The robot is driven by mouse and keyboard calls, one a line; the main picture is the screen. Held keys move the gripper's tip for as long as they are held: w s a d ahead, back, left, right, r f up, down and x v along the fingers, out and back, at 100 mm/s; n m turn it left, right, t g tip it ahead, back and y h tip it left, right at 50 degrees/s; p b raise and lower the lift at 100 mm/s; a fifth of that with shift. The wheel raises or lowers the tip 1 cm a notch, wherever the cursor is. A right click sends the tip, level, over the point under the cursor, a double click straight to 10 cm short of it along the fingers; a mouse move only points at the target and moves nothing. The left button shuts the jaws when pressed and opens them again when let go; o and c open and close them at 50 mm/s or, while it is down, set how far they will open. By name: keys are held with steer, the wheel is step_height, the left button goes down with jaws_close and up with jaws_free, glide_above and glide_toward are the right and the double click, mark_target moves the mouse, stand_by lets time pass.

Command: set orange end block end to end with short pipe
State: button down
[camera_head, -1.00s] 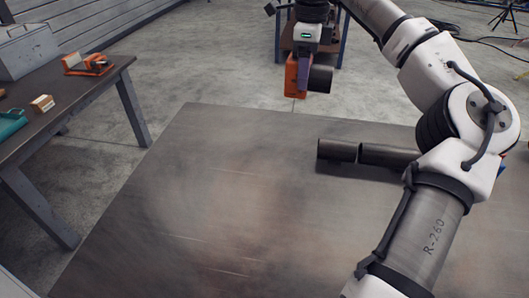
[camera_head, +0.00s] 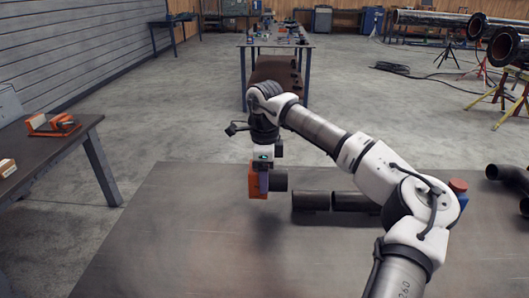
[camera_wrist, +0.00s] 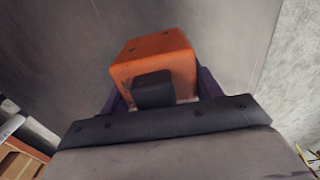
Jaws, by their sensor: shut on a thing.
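The orange end block (camera_head: 254,187) is held in my gripper (camera_head: 264,183), which is shut on it. A purple finger lies across the block, and a dark round stub (camera_head: 280,181) sticks out to its right. In the wrist view the orange block (camera_wrist: 155,63) sits between purple fingers, with a dark piece in front of it. The short dark pipe (camera_head: 310,201) lies on the metal table (camera_head: 215,225), just right of and slightly below the block in the head view. The block appears above the tabletop and apart from the pipe; the exact height is unclear.
Another dark pipe (camera_head: 354,202) lies in line with the short pipe; my arm partly covers its right end. A blue part with an orange top (camera_head: 458,190) and dark elbow pipes (camera_head: 505,173) are at the right. The table's left half is clear. A side bench (camera_head: 50,150) stands left.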

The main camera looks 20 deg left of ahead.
steer(key=shift+f+p, duration=0.55)
steer(key=shift+f, duration=2.5)
steer(key=shift+f, duration=0.1)
steer(key=shift+c, duration=1.6)
jaws_free()
steer(key=shift+f, duration=0.1)
step_height(320, 180, up, 12)
steer(key=shift+r+b, duration=0.15)
steer(key=shift+b, duration=0.9)
